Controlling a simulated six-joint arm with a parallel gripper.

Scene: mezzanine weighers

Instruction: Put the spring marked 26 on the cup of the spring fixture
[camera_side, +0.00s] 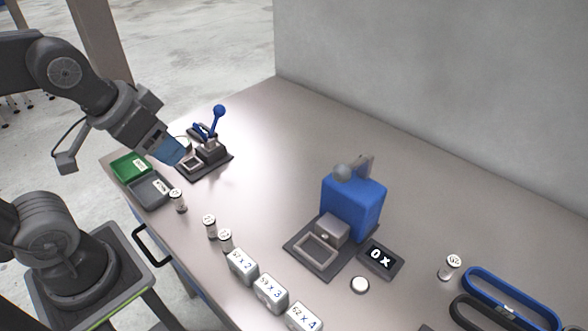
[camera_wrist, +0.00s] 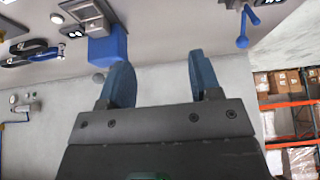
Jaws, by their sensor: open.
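My gripper (camera_side: 172,151) is open and empty above the far left of the bench, beside a clamp device with a blue lever (camera_side: 218,112). In the wrist view its blue fingers (camera_wrist: 162,80) stand apart with nothing between them. Small pale capped cylinders, probably the springs, stand along the front edge: one (camera_side: 178,201) near the trays, then two close together (camera_side: 210,226) (camera_side: 225,240). Another (camera_side: 449,267) stands at the right. I cannot read which is marked 26. A blue machine (camera_side: 352,205) with a square grey cup (camera_side: 316,253) stands mid-bench; I cannot tell which device is the spring fixture.
A small display (camera_side: 381,260) reads 0 x. Three marked blocks (camera_side: 242,265) (camera_side: 270,292) (camera_side: 303,318) line the front edge. Green (camera_side: 131,167) and grey (camera_side: 150,190) trays sit at the left. Blue (camera_side: 515,298) and black belts lie right. The bench middle (camera_side: 270,165) is clear.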

